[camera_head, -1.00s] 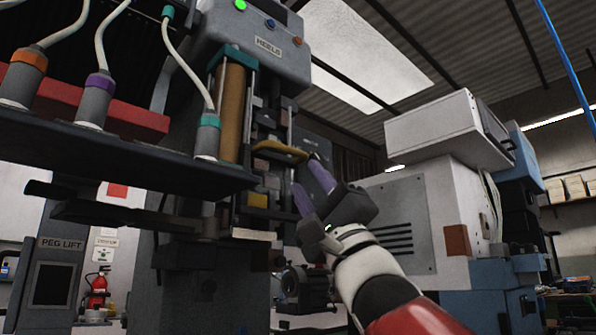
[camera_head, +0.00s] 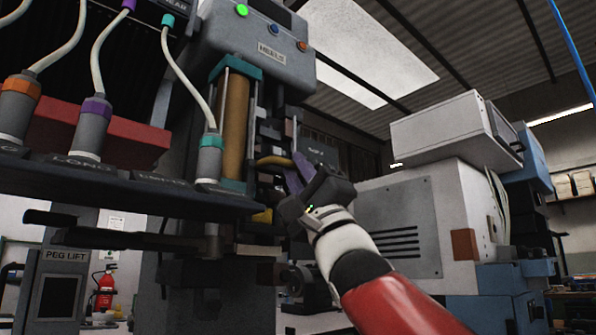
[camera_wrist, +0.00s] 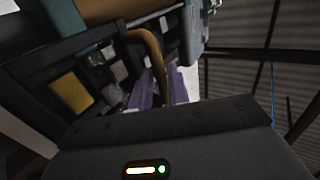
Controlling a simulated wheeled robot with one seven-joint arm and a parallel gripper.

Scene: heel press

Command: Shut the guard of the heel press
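The heel press (camera_head: 258,60) stands at the centre left, with a "HEELS" label and lit buttons on its head. A curved yellow bar (camera_head: 273,161), like a handle, sticks out at its front; it also shows in the wrist view (camera_wrist: 150,45). A dark panel with small white lettering (camera_head: 322,150) stands behind my gripper; I cannot tell whether it is the guard. My gripper (camera_head: 297,173) is at the bar's right end. Its purple fingers (camera_wrist: 161,90) are apart in the wrist view, with the bar's end seemingly between them. Contact is unclear.
A dark shelf (camera_head: 120,184) with several cabled tools juts out at left, close to the press. A large grey machine (camera_head: 410,225) stands at right. A "PEG LIFT" unit (camera_head: 62,285) and a fire extinguisher (camera_head: 104,287) are at lower left.

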